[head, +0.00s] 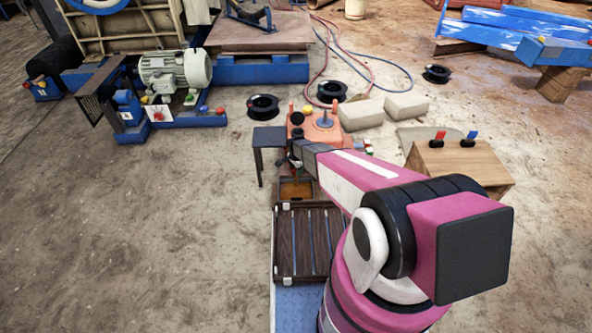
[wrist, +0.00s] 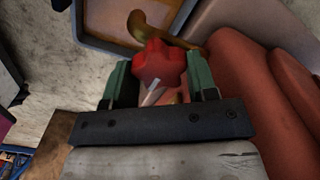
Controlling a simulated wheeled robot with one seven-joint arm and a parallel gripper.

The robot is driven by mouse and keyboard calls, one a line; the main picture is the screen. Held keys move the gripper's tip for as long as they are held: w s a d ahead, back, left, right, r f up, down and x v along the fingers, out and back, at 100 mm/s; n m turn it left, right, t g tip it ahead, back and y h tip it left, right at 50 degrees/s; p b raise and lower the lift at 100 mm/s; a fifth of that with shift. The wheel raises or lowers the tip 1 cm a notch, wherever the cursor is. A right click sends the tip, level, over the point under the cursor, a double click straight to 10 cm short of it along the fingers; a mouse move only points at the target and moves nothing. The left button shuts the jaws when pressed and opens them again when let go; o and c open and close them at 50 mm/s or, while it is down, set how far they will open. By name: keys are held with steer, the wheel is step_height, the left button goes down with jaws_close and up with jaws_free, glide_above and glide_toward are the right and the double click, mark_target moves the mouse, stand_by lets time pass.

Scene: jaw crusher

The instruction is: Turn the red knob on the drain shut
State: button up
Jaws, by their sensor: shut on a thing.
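The red knob (wrist: 160,66) shows in the wrist view between the two green-padded fingers of my gripper (wrist: 162,80). My gripper is shut on it. A brass-coloured curved drain pipe (wrist: 150,28) lies just behind the knob. A salmon-red rounded housing (wrist: 245,75) stands close on the right. In the head view my arm covers the knob and most of my gripper. The orange-red machine (head: 318,128) shows just beyond my arm's end.
A wooden box (head: 470,168) with red and blue levers stands to the right. A dark slatted rack (head: 298,245) lies below my arm. Black spools (head: 263,106), pale blocks (head: 405,106) and hoses (head: 375,60) lie behind. The floor at left is clear.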

steer(key=o, duration=0.9)
steer(key=shift+r, duration=0.1)
step_height(320, 180, up, 11)
steer(key=shift+f, duration=0.15)
